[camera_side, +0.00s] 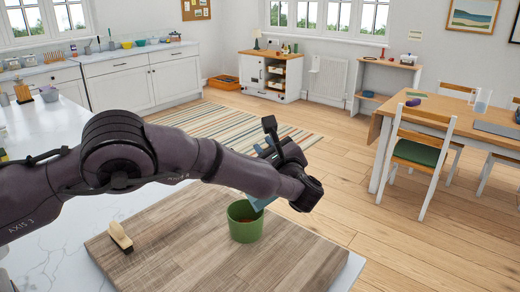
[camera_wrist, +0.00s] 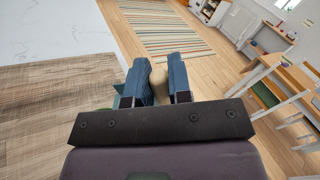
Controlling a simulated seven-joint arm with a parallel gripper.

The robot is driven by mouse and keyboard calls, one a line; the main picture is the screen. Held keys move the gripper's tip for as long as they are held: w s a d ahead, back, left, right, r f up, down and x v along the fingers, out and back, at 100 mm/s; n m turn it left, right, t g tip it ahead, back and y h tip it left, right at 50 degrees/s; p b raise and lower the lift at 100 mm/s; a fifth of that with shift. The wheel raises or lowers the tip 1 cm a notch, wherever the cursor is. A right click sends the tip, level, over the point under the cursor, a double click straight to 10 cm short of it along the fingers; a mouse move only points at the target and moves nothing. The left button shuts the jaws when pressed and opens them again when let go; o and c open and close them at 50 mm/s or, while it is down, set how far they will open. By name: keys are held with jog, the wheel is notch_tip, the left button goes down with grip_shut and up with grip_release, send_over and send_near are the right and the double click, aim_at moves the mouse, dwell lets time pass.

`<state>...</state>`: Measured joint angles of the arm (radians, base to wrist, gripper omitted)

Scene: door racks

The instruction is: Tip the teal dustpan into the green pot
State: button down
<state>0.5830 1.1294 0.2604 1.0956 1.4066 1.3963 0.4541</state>
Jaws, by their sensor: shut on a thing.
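The green pot (camera_side: 245,228) stands upright on the wooden board, with something brown inside it. My gripper (camera_wrist: 158,80) is shut on the pale handle (camera_wrist: 160,88) of the teal dustpan, with one blue finger on each side. The teal dustpan (camera_side: 262,202) is tilted, its visible part at the pot's upper right rim in the side view. My arm hides most of the dustpan there, and I cannot tell whether it touches the pot. In the wrist view a little of the teal pan (camera_wrist: 118,101) shows left of the fingers. Its contents are not visible.
A small brush (camera_side: 120,237) with a pale top lies on the left of the wooden board (camera_side: 190,255). The board rests on a white marbled counter (camera_side: 75,268). The board's front and right are clear. A table with chairs (camera_side: 410,160) stands farther off.

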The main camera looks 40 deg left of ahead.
jog(key=shift+w+d+f+m, duration=0.1)
jog(key=shift+w+d+m, duration=0.25)
jog(key=shift+w+m, duration=0.35)
jog(key=shift+w+d+f+m, duration=0.1)
jog(key=shift+w+d+m, duration=0.25)
jog(key=shift+w+m, duration=0.3)
jog(key=shift+w+d+m, duration=0.35)
jog(key=shift+w+m, duration=0.2)
jog(key=shift+m, duration=0.2)
jog(key=shift+s+a, duration=0.35)
jog(key=shift+s, duration=0.05)
jog(key=s+a+f+t, duration=0.1)
jog(key=s+a, duration=0.4)
jog(key=s, duration=0.5)
jog(key=s+a+m+h, duration=0.1)
jog(key=s+a, duration=0.3)
jog(key=s, duration=0.6)
jog(key=shift+s+a+f+t, duration=0.3)
jog(key=shift+a+f+t, duration=0.05)
jog(key=shift+a+t, duration=0.05)
